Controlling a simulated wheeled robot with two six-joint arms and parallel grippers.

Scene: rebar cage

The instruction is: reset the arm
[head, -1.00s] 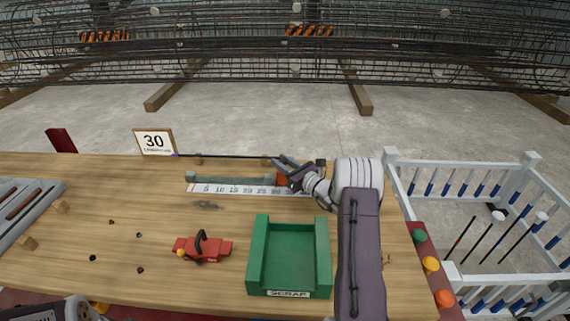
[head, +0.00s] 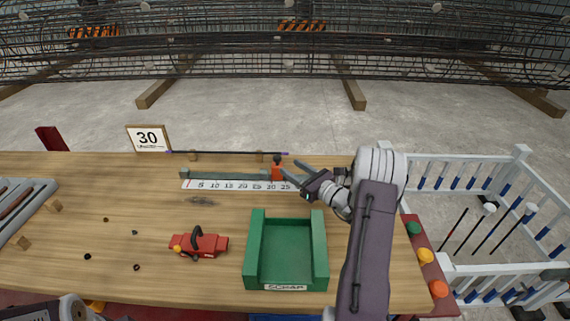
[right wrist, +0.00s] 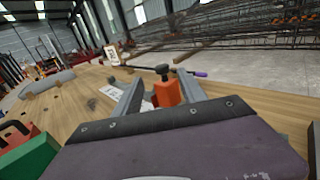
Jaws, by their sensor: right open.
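My right gripper (head: 298,173) is open and empty over the right part of the table. Its fingers point toward the orange stop block (head: 278,172) at the right end of the measuring scale (head: 225,184). In the right wrist view the orange block (right wrist: 166,92), with a black knob, shows between the two spread fingers (right wrist: 160,95). I cannot tell whether a finger touches it. A dark rod (head: 225,153) with purple ends lies along the table's far edge on small wooden supports. My left gripper is not in view.
A green scrap tray (head: 287,282) stands in front of my right gripper. A red tool (head: 203,243) lies left of it. A 30 sign (head: 148,138) stands at the back. Coloured buttons (head: 426,256) line the right edge, beside a white fence (head: 455,166).

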